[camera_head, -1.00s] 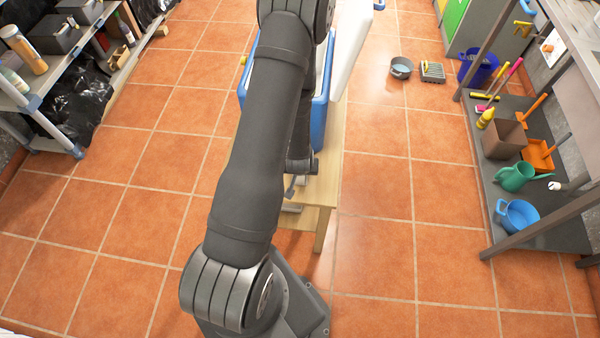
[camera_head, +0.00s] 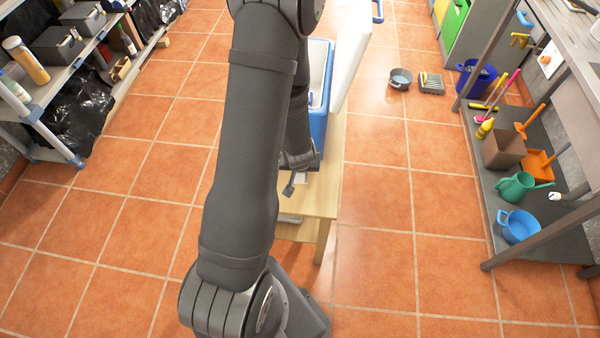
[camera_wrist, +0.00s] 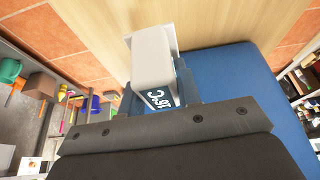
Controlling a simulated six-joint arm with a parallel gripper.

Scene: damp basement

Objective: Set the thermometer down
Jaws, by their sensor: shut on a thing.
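The thermometer (camera_wrist: 152,58) is a pale grey block with a dark display showing light characters, seen in the wrist view. My gripper (camera_wrist: 158,92) is shut on it, with a dark finger on each side. Beyond it lies the light wooden table (camera_wrist: 225,22); I cannot tell whether the thermometer touches it. In the head view my gripper (camera_head: 294,182) is small and partly hidden by my arm, over the near part of the same table (camera_head: 322,200).
A blue cooler box (camera_head: 319,125) with a raised white lid (camera_head: 350,50) stands on the table; its blue side (camera_wrist: 235,75) is close on the right in the wrist view. A shelf (camera_head: 535,225) with buckets and tools stands right.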

